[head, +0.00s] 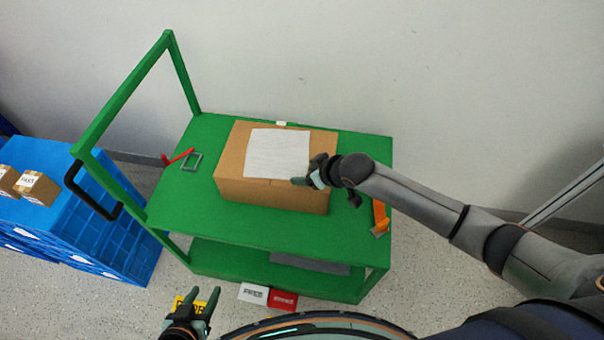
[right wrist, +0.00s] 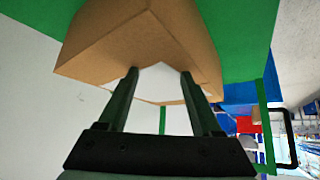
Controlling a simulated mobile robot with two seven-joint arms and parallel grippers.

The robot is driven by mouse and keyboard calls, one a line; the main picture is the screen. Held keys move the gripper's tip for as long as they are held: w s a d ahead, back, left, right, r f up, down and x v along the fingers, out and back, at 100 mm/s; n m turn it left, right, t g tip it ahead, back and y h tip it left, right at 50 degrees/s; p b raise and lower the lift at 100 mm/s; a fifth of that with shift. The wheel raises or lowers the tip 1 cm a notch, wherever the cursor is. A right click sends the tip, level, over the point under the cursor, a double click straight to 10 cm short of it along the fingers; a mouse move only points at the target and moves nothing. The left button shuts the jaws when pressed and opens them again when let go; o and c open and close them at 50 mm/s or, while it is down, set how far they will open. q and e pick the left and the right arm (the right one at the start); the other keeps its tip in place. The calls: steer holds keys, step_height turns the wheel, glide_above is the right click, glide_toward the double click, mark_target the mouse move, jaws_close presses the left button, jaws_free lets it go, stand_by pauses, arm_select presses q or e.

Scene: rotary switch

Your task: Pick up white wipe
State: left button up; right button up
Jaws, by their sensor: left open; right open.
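The white wipe (head: 278,153) lies flat on top of a brown cardboard box (head: 258,189) on the green cart. My right gripper (head: 305,176) is at the wipe's right front corner, open. In the right wrist view its two fingers (right wrist: 160,72) are spread, with a white patch of the wipe (right wrist: 160,84) showing between them and the box (right wrist: 120,40) beyond. I cannot tell whether the fingers touch the wipe. My left gripper (head: 207,302) is open and empty, low in front of the cart.
The green cart (head: 180,212) has a tall handle frame at left. Blue crates (head: 128,245) stand left. White and red boxes (head: 283,300) sit below.

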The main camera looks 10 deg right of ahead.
steer(key=c, duration=0.8)
steer(key=shift+c, duration=0.8)
step_height(320, 180, up, 10)
steer(key=p, duration=0.9)
steer(key=shift+p, duration=0.4)
jaws_close()
step_height(320, 180, up, 2)
steer(key=shift+b, duration=0.45)
step_height(320, 180, up, 18)
